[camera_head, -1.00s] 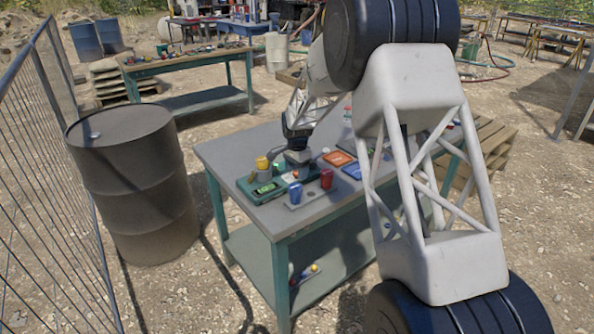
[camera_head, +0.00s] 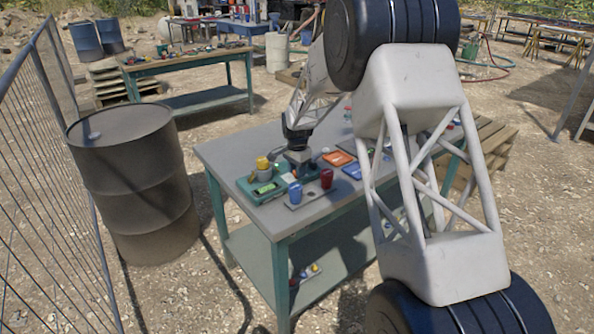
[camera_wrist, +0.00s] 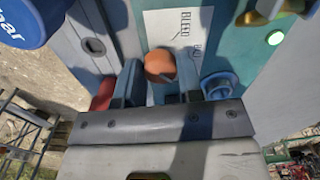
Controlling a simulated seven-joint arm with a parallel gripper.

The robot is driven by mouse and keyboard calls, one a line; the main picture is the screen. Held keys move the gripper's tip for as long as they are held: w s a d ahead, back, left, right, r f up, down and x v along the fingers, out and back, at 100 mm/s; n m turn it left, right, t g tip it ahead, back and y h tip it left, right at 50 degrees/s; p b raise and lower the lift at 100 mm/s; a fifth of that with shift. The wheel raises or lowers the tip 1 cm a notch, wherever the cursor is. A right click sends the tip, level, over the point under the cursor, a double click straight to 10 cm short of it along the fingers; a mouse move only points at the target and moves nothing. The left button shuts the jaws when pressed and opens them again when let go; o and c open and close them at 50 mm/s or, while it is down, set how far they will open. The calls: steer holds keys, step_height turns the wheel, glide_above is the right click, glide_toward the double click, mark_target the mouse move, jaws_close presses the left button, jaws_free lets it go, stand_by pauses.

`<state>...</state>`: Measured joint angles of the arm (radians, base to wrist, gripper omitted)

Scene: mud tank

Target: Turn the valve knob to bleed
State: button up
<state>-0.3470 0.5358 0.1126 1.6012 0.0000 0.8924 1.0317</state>
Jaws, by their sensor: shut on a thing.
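The valve knob (camera_wrist: 160,65), with an orange-brown round end, sits between the two fingers of my gripper (camera_wrist: 160,84) in the wrist view. The fingers are shut on it. A pale label reading BLEED (camera_wrist: 182,24) is just beyond the knob on the teal unit (camera_wrist: 235,50); a second word is partly cut off. In the head view my gripper (camera_head: 298,170) is low over the teal unit (camera_head: 254,195) on the bench, and its wrist hides the knob. The knob's exact pointing direction is unclear.
Orange and blue flat items lie right on the bench (camera_head: 222,158).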

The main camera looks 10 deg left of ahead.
steer(key=n, duration=0.9)
steer(key=shift+n, duration=0.3)
steer(key=n, duration=0.5)
steer(key=shift+n, duration=2.4)
steer(key=shift+r, duration=0.1)
steer(key=o, duration=0.9)
